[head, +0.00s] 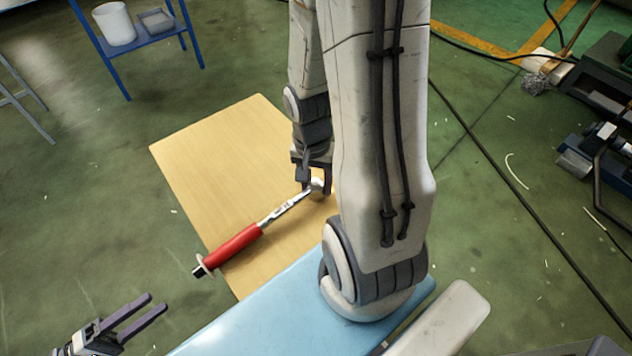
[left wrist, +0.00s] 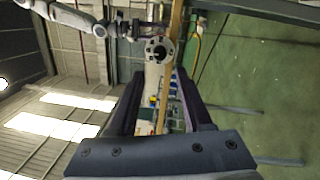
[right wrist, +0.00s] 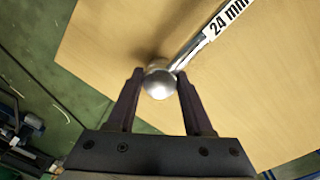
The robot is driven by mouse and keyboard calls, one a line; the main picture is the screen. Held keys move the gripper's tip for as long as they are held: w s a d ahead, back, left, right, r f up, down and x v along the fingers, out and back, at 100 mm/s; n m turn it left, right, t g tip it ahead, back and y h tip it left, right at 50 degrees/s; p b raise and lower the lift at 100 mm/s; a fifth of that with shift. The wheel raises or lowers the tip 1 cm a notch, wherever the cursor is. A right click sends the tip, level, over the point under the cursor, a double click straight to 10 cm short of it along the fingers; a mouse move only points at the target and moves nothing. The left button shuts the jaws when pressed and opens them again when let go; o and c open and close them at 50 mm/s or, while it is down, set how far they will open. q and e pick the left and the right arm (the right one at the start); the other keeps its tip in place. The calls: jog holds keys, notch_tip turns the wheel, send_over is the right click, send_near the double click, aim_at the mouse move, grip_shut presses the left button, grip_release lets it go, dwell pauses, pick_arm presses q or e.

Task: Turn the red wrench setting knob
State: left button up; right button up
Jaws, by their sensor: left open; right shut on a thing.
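The torque wrench has a red handle (head: 232,246), a silver shaft and a round metal head (right wrist: 158,84). At the handle's lower-left end is the setting knob (head: 200,270), with a pale ring and a dark tip. My right gripper (head: 315,187) is shut on the metal head, one finger on each side in the right wrist view. A "24 mm" label shows on the shaft there. My left gripper (head: 157,304) is open and empty, lower left of the knob and apart from it. The left wrist view shows a round grey end with a dark centre, apparently the knob (left wrist: 158,50), beyond the fingers.
A wooden board (head: 225,150) lies under the wrench; I cannot tell whether they touch. A light-blue surface (head: 265,315) is in front. A blue stand (head: 150,42) with a white bucket (head: 115,24) stands at the back left. The floor between left gripper and board looks clear.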

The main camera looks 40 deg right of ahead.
aim_at(195, 274)
pick_arm(q)
jog(key=shift+o, duration=0.8)
jog(key=d+n, duration=0.2)
jog(key=d, duration=0.1)
jog(key=d+n, duration=0.3)
jog(key=d+r+n+t+y, duration=0.1)
jog(key=d+n, duration=0.1)
jog(key=d, duration=0.1)
jog(key=shift+d, duration=0.2)
grip_shut()
